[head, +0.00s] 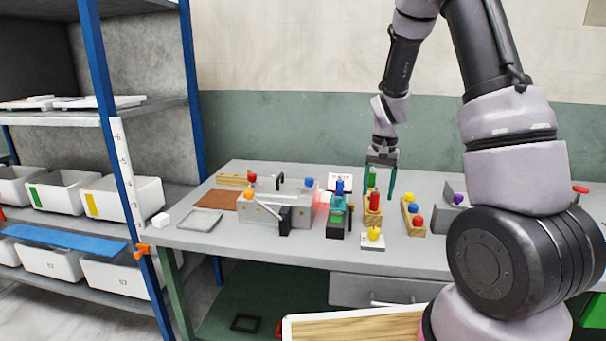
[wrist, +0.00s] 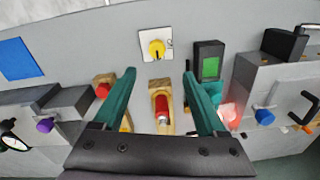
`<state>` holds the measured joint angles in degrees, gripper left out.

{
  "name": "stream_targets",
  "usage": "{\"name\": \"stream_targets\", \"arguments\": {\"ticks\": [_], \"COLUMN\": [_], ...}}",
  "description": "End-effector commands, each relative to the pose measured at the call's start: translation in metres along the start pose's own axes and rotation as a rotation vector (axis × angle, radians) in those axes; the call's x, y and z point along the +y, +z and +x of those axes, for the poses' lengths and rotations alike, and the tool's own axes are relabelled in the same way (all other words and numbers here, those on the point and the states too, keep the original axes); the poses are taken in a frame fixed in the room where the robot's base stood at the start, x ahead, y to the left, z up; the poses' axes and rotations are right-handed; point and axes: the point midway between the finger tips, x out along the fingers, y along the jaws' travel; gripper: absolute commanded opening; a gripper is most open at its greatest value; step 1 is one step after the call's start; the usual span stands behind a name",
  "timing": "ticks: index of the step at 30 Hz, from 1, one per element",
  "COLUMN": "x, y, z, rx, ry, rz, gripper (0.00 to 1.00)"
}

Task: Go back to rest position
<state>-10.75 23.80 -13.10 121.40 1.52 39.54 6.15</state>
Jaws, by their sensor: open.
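My gripper (head: 380,180) is over the middle of the grey table (head: 300,255) in the head view, pointing down. In the wrist view my gripper (wrist: 165,90) shows two green fingers spread apart with nothing held between them. Below and between them a wooden block with a red cylinder (wrist: 162,115) stands on the table. The red cylinder (head: 374,201) also shows in the head view, just below the fingers. Whether a fingertip touches anything is hard to tell.
A yellow knob on a white plate (head: 373,236) stands in front. A blue-post shelf with white bins (head: 125,195) stands at far left. The table's front-left is mostly clear.

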Motion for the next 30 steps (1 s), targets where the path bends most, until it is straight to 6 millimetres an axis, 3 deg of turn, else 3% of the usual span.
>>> {"name": "stream_targets", "arguments": {"ticks": [6,15,22,30], "x": [0.001,0.021,0.043,0.060], "y": [0.028,0.096,0.158,0.204], "z": [-0.094,-0.202,-0.254,-0.275], "rx": [0.086,0.232,0.359,0.456], "ry": [-0.125,-0.269,-0.343,-0.377], "rz": [-0.008,-0.046,-0.084,-0.112], "gripper": [0.74,0.74,0.74,0.74]}}
